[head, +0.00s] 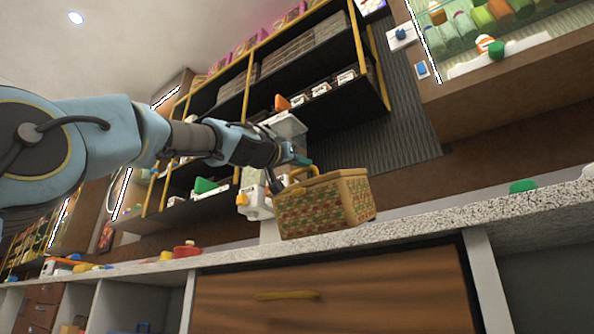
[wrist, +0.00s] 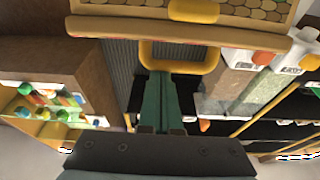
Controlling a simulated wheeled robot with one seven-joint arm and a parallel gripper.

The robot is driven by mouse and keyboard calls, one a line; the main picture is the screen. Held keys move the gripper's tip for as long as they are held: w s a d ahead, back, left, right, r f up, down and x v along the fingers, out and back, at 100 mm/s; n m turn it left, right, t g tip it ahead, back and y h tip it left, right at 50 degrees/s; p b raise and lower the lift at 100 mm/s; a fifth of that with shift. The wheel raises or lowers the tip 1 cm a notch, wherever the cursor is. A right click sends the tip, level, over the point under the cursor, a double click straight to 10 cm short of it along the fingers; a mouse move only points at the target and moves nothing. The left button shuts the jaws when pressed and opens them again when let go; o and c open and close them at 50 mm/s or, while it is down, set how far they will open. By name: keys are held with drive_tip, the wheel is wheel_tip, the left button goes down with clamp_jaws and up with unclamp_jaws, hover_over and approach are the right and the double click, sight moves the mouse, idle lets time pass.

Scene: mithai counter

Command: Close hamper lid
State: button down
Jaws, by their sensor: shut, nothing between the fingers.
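The hamper (head: 325,205) is a woven basket with a red and green pattern, standing on the speckled counter in the head view. A tan rim runs along its top; I cannot tell how far its lid is open. A yellow loop handle (head: 302,171) rises at its top left. In the wrist view, the hamper's patterned side with a yellow clasp (wrist: 194,10) fills the top, and the loop handle (wrist: 208,61) sits below the rim. My gripper (wrist: 163,75) is shut and empty, its tips close to the handle bar; contact is unclear. In the head view, my gripper (head: 293,171) is beside the handle.
The stone counter (head: 430,224) runs across the view, with a wooden drawer (head: 340,300) under it. A red bowl (head: 187,250) stands to the left and a green item (head: 523,186) to the right. A white machine (head: 254,203) and shelves stand behind. The counter right of the hamper is mostly clear.

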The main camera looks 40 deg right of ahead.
drive_tip(key=shift+w+a+f+y, duration=0.15)
drive_tip(key=shift+w+f, duration=0.05)
drive_tip(key=shift+f, duration=0.35)
drive_tip(key=shift+w+a+f+y, duration=0.1)
drive_tip(key=shift+w+f+y, duration=0.05)
drive_tip(key=shift+f, duration=0.4)
drive_tip(key=shift+a+r, duration=0.2)
drive_tip(key=shift+a, duration=0.05)
drive_tip(key=shift+s+a, duration=0.1)
drive_tip(key=shift+a, duration=0.4)
drive_tip(key=shift+s+a+f, duration=0.1)
drive_tip(key=shift+s+a, duration=0.05)
drive_tip(key=shift+a, duration=0.3)
drive_tip(key=shift+s, duration=0.2)
drive_tip(key=shift+s, duration=0.25)
